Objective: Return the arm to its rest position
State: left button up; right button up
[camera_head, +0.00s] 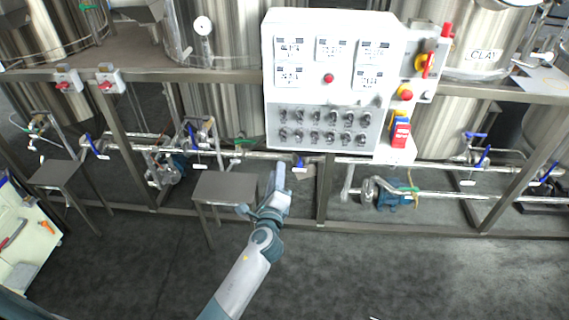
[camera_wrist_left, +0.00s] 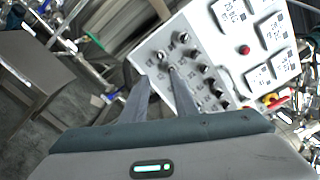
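My left arm reaches up from the bottom of the head view. Its gripper (camera_head: 279,172) points away from me, in front of the lower pipes and below the control panel (camera_head: 333,80). In the left wrist view the two fingers (camera_wrist_left: 160,78) stand apart with a gap between them and nothing held. The panel's knobs show beyond the fingertips there, and I see no contact. My right gripper is in neither view.
A grey stool (camera_head: 226,187) stands close left of my left gripper, another (camera_head: 56,173) farther left. Steel frame, pipes with blue-handled valves and a pump (camera_head: 392,194) line the back. A pale bench (camera_head: 27,240) is at the left edge. Floor at lower right is clear.

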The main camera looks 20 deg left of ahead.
pick_arm(q)
jog(key=s+d+f+n+g+h, duration=0.1)
jog(key=s+f+n+g, duration=0.15)
jog(key=s+f, duration=0.75)
jog(key=s+f+n+g+h, duration=0.1)
jog(key=s+f+n+g, duration=0.15)
jog(key=f, duration=1.35)
jog(key=s+d+f+n+g+h, duration=0.1)
jog(key=s+f+n+g, duration=0.15)
jog(key=s+f, duration=0.75)
jog(key=s+f+n+g, duration=0.3)
jog(key=s+f, duration=0.4)
jog(key=s, duration=0.6)
jog(key=s+a+f+n+g+h, duration=0.1)
jog(key=s+f+n+g, duration=0.2)
jog(key=s+f, duration=0.5)
jog(key=s+a+f+n+g, duration=0.1)
jog(key=s+f+n+g, duration=0.2)
jog(key=s, duration=1.6)
notch_tip(320, 180, down, 4)
jog(key=shift+f+n+h, duration=0.2)
jog(key=shift+n+h, duration=0.1)
jog(key=shift+n, duration=0.65)
